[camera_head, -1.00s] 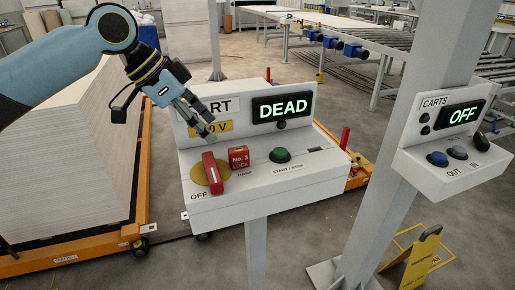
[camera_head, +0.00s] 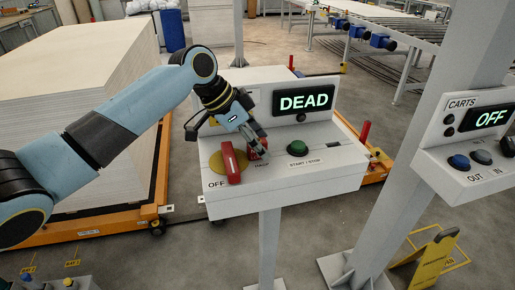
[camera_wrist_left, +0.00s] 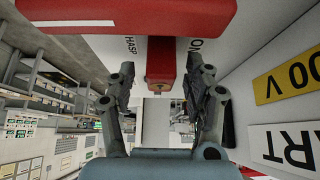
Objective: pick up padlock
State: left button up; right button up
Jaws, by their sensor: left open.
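The red padlock (camera_head: 253,154) sits at the hasp on the white control box, just right of the red switch lever (camera_head: 231,163), and is partly hidden by my left gripper (camera_head: 257,150). In the left wrist view, the padlock (camera_wrist_left: 160,62) shows between the two fingers of my left gripper (camera_wrist_left: 160,75), with gaps on both sides. The gripper is open and empty. The red lever (camera_wrist_left: 125,14) spans the top of that view. My right gripper is not in view.
A grey post with a CARTS box (camera_head: 470,165) stands to the right. A stack of white boards (camera_head: 75,70) stands behind my left arm.

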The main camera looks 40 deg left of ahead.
pick_arm(q)
grip_shut()
dwell(0.3)
jog(key=shift+r, duration=0.15)
